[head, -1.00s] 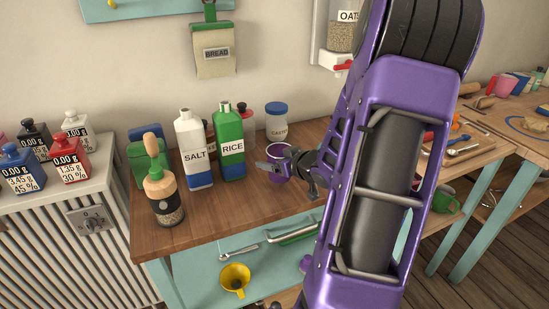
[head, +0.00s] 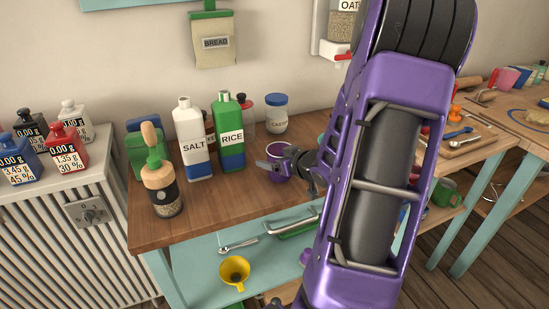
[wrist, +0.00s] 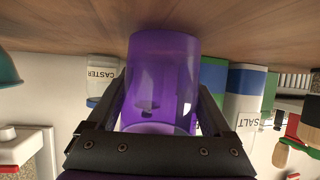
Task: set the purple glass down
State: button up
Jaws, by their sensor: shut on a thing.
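The purple glass (wrist: 162,85) is between the two fingers of my gripper (wrist: 163,120) in the wrist view, which shows the scene upside down. My gripper is shut on it. The far end of the glass is at or very close to the wooden tabletop; I cannot tell whether they touch. In the head view the glass (head: 279,151) shows beside my gripper (head: 276,164), over the wooden table (head: 235,205). My purple arm hides the table's right part.
A SALT bottle (head: 192,140), a RICE bottle (head: 228,138) and a CASTER jar (head: 276,113) stand behind the glass. A grinder (head: 161,185) stands at left. A yellow funnel (head: 234,270) is below.

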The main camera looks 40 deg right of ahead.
jog(key=shift+f, duration=0.3)
dwell(0.5)
jog(key=o, duration=1.6)
jog(key=shift+c, duration=0.2)
jog(key=shift+s, duration=0.1)
jog(key=p+v, duration=0.4)
jog(key=v, duration=1.3)
jog(key=shift+s+r, duration=0.1)
grip_shut()
